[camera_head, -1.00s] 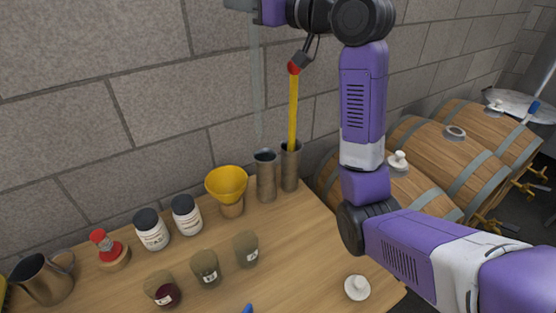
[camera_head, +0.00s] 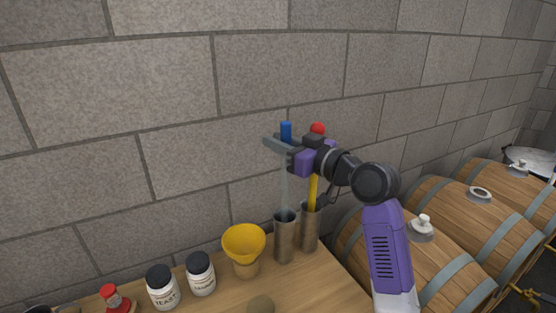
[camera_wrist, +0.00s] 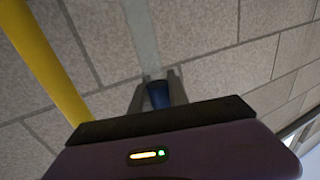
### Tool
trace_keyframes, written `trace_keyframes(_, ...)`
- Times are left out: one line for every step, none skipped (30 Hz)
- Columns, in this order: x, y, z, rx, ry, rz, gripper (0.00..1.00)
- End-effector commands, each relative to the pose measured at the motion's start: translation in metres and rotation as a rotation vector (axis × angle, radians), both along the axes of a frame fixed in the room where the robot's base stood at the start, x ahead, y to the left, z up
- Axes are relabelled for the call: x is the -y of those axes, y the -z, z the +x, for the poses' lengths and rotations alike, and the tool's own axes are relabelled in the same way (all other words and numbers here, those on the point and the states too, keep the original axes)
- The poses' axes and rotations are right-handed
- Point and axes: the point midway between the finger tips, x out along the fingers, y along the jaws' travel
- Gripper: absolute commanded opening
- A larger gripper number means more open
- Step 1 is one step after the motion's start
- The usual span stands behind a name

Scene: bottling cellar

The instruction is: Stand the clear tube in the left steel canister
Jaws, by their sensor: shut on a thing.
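The clear tube (camera_head: 284,187) with a blue top (camera_head: 286,131) hangs upright from my gripper (camera_head: 283,145). My gripper is shut on it just below the blue top. The tube's lower part is lost at the mouth of the left steel canister (camera_head: 285,240) and appears to be inside it. In the wrist view the blue top (camera_wrist: 158,95) sits between my fingers (camera_wrist: 157,88), and the pale tube (camera_wrist: 141,35) runs away toward the wall.
The right steel canister (camera_head: 310,232) stands close beside, holding a yellow rod (camera_head: 313,193) with a red top. A yellow funnel (camera_head: 244,243) and two white jars (camera_head: 200,274) stand left on the table (camera_head: 322,282). Wooden barrels (camera_head: 440,235) are at the right, a stone wall behind.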

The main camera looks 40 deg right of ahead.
Motion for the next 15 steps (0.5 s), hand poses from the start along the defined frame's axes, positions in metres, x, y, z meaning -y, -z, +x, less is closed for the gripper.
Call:
trace_keyframes(0.0, 0.004, 0.0, -0.001, 0.0, 0.001, 0.0)
trace_keyframes(0.0, 0.005, 0.0, -0.001, 0.0, 0.001, 0.0)
trace_keyframes(0.0, 0.008, 0.0, -0.002, -0.001, 0.0, 0.0)
trace_keyframes(0.0, 0.011, 0.0, -0.002, -0.001, 0.001, 0.0)
trace_keyframes(0.0, 0.015, 0.0, -0.002, 0.0, 0.002, 0.0)
trace_keyframes(0.0, 0.021, 0.0, -0.002, 0.0, 0.003, 0.0)
trace_keyframes(0.0, 0.026, 0.0, -0.003, 0.001, 0.003, 0.0)
trace_keyframes(0.001, 0.031, 0.0, -0.003, 0.001, 0.003, 0.0)
trace_keyframes(0.001, 0.036, 0.0, -0.002, 0.001, 0.002, 0.0)
trace_keyframes(0.001, 0.04, 0.0, -0.002, 0.001, 0.003, 0.0)
trace_keyframes(0.0, 0.043, 0.0, -0.002, 0.0, 0.003, 0.0)
trace_keyframes(0.0, 0.045, 0.0, -0.001, 0.0, 0.001, 0.0)
trace_keyframes(0.0, 0.047, 0.0, 0.0, 0.0, 0.0, 0.0)
trace_keyframes(0.0, 0.047, 0.0, 0.001, 0.001, 0.0, 0.0)
trace_keyframes(0.0, 0.047, 0.0, 0.001, 0.001, -0.001, 0.0)
